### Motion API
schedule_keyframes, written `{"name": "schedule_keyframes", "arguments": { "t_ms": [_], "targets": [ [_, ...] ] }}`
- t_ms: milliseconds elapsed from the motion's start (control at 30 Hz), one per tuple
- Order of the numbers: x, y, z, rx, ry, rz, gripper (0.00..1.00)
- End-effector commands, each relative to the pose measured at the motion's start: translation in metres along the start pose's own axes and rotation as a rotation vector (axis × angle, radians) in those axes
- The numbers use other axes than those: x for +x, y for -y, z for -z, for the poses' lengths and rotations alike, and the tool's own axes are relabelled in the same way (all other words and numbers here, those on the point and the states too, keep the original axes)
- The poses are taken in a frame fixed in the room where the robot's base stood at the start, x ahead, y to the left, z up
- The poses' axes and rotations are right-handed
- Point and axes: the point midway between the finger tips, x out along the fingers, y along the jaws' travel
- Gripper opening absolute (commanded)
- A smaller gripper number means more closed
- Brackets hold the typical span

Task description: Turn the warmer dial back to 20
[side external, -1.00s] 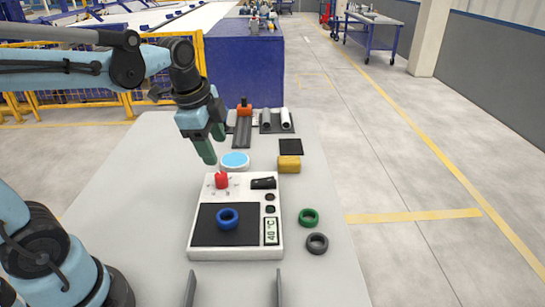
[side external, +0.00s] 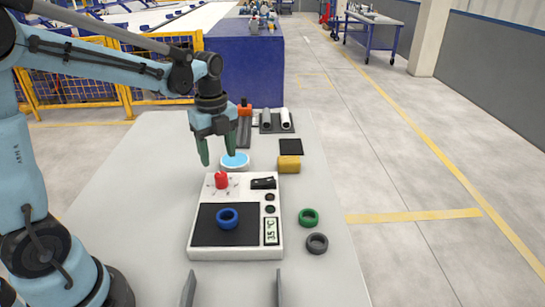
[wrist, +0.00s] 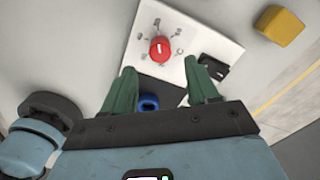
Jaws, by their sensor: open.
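The warmer (side external: 237,250) is a white box on the table with a dark heating plate (side external: 245,237). Its red dial (side external: 221,180) stands at the back left, with marks around it; the dial also shows in the wrist view (wrist: 160,49). The small display (side external: 271,231) reads 35 °C. A blue ring (side external: 228,218) lies on the plate. My gripper (side external: 217,153) points down with its two green fingers spread and nothing between them. It is above the dial and apart from it. In the wrist view the dial appears just beyond the gap between the fingertips (wrist: 160,70).
A green ring (side external: 309,217) and a grey ring (side external: 317,243) lie right of the warmer. Behind it are a blue-topped white disc (side external: 235,159), a yellow block (side external: 289,164) and a black square (side external: 291,147). Grey pipes (side external: 286,118) lie in a rack farther back. The table's left side is clear.

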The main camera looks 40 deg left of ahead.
Motion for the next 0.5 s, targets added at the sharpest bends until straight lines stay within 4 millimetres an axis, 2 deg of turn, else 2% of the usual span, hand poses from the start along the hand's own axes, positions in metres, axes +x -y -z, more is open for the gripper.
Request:
{"name": "schedule_keyframes", "arguments": {
  "t_ms": [300,500],
  "targets": [
    [0.047,0.0,0.0,-0.001,0.0,0.001,0.59],
    [0.066,0.001,0.0,-0.001,0.001,0.001,0.59]
  ]
}}
